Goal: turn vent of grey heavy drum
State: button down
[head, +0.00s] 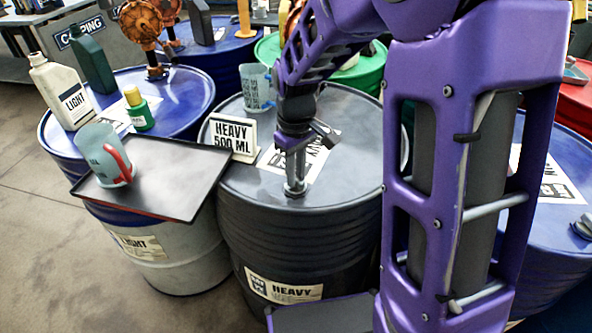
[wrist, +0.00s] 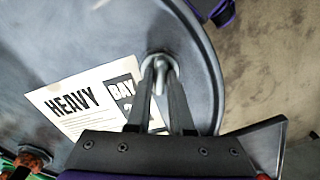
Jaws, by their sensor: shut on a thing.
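The grey heavy drum (head: 300,235) stands in the middle of the head view, with a HEAVY label on its side and another on its lid. Its vent (head: 294,190) is a small metal fitting near the front edge of the lid. It also shows in the wrist view (wrist: 161,58), close to the rim. My gripper (head: 293,178) points down from above. Its two fingers (wrist: 160,72) are shut on the vent, one on each side, and partly hide it.
A HEAVY 500 ML sign (head: 233,137) and a clear jug (head: 257,88) stand on the same lid. A dark tray (head: 165,180) with another jug (head: 107,155) juts out at the left. Blue drums (head: 180,90) stand around. My arm hides much of the right side.

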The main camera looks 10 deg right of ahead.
jog(key=m+p, duration=0.1)
jog(key=m, duration=0.4)
jog(key=shift+m, duration=2.3)
jog(key=c, duration=0.8)
grip_release()
notch_tip(320, 180, up, 18)
jog(key=p, duration=0.3)
jog(key=shift+f, duration=0.25)
